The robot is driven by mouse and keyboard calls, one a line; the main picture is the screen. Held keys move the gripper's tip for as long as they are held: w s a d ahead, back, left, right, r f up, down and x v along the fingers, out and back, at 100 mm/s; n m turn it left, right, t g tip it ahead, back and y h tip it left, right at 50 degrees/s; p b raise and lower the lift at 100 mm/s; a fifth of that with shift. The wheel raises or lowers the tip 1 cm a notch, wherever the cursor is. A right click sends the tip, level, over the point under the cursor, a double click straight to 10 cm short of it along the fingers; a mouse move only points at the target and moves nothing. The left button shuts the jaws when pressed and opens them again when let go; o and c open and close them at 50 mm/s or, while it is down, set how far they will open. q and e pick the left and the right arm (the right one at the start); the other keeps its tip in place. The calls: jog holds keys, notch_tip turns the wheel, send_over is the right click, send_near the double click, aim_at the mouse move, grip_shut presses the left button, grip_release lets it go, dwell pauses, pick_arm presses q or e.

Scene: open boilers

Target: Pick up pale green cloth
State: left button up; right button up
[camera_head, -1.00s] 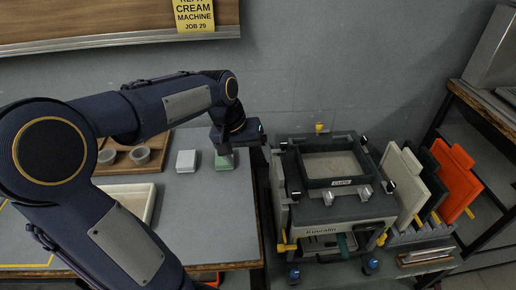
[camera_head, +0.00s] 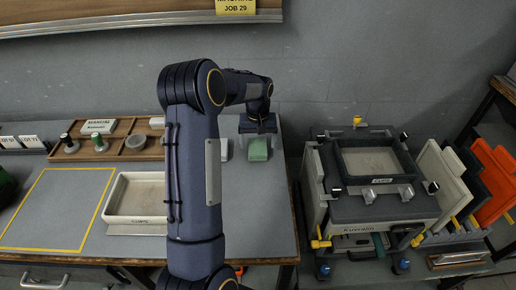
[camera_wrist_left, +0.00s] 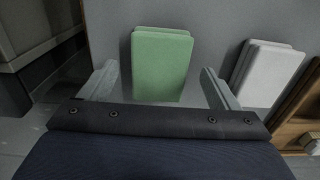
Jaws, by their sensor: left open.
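The pale green cloth (camera_head: 257,149) is a folded block lying on the grey table near its right edge. In the left wrist view the green cloth (camera_wrist_left: 161,62) appears as a stack between the two fingers. My left gripper (camera_head: 258,135) is over the back of the cloth. In the left wrist view my left gripper (camera_wrist_left: 162,88) is open, with one finger on each side of the cloth and a gap to both. It holds nothing. My right gripper is not in view.
A white folded cloth (camera_wrist_left: 268,73) lies beside the green one. A shallow cream tray (camera_head: 137,200) and a wooden tray (camera_head: 112,150) with cups and stamp-like tools are to the left. A wheeled machine (camera_head: 375,195) stands right, beyond a gap. My arm hides part of the table.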

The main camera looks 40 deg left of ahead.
pick_arm(q)
jog(key=shift+f, duration=0.7)
jog(key=c, duration=1.1)
jog(key=shift+r, duration=0.5)
notch_tip(320, 180, up, 2)
jog(key=shift+r, duration=0.2)
jog(key=shift+s+d+r+b, duration=0.2)
jog(key=shift+s+d+r, duration=0.1)
jog(key=shift+d+r, duration=1.7)
jog(key=shift+s+d+r+b, duration=0.25)
jog(key=shift+d+r, duration=1)
jog(key=shift+d, duration=1.4)
jog(key=shift+s+d+r+b, duration=0.1)
jog(key=shift+s+d+r, duration=0.25)
jog(key=shift+d+r, duration=1.65)
jog(key=shift+d+f, duration=0.35)
jog(key=shift+f, duration=0.1)
